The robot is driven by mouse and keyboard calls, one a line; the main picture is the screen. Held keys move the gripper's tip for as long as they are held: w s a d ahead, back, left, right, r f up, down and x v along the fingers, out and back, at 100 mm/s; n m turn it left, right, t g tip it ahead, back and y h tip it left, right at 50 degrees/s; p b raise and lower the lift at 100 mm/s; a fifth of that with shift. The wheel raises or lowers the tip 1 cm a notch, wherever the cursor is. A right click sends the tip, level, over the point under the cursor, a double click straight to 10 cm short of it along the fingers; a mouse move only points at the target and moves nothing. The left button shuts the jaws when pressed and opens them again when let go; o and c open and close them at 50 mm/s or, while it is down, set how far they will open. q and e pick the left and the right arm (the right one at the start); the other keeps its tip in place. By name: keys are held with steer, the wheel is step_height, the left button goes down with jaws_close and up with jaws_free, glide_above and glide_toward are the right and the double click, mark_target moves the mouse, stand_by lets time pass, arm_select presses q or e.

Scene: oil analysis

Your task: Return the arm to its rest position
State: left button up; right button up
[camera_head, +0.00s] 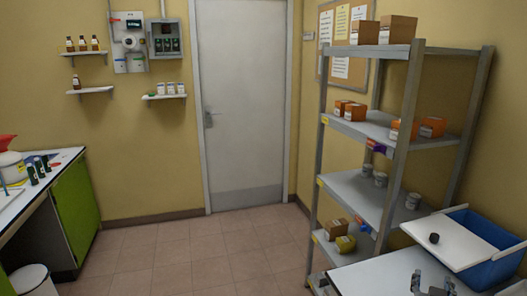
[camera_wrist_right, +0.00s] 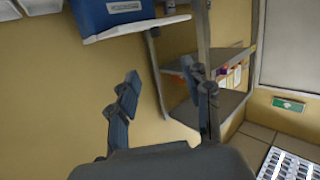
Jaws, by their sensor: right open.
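My right gripper (camera_head: 432,282) shows at the bottom right edge of the head view, in front of the white table top (camera_head: 375,276). Its two dark fingers stand apart with nothing between them. In the right wrist view the same gripper (camera_wrist_right: 164,76) is open and empty, with yellow wall seen between and beyond the fingers. The rest of the right arm is out of the head view. My left gripper is in neither view.
A grey metal shelf (camera_head: 352,187) with boxes and jars stands close behind. The floor (camera_head: 190,258) before the door (camera_head: 243,120) is clear.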

steer(key=s+a+f+n+g+y, duration=0.25)
steer(key=s+a+f, duration=0.35)
steer(key=s, duration=0.4)
steer(key=s+a+f+n+g+y, duration=0.2)
steer(key=s+a+f+g+y, duration=0.15)
steer(key=s+a+f, duration=0.5)
steer(key=s+a+f+n+g+y, duration=0.3)
steer(key=s+a+g, duration=0.15)
steer(key=s, duration=0.65)
step_height(320, 180, down, 32)
steer(key=s+b, duration=0.1)
steer(key=b, duration=0.5)
arm_select(q)
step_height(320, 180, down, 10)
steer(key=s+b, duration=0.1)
steer(key=b, duration=0.3)
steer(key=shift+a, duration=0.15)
arm_select(e)
steer(key=s+d+f+g, duration=0.2)
steer(key=s+d+f, duration=0.1)
steer(key=s+f, duration=1.4)
step_height(320, 180, down, 4)
steer(key=shift+r+h, duration=0.2)
steer(key=shift+h, duration=0.1)
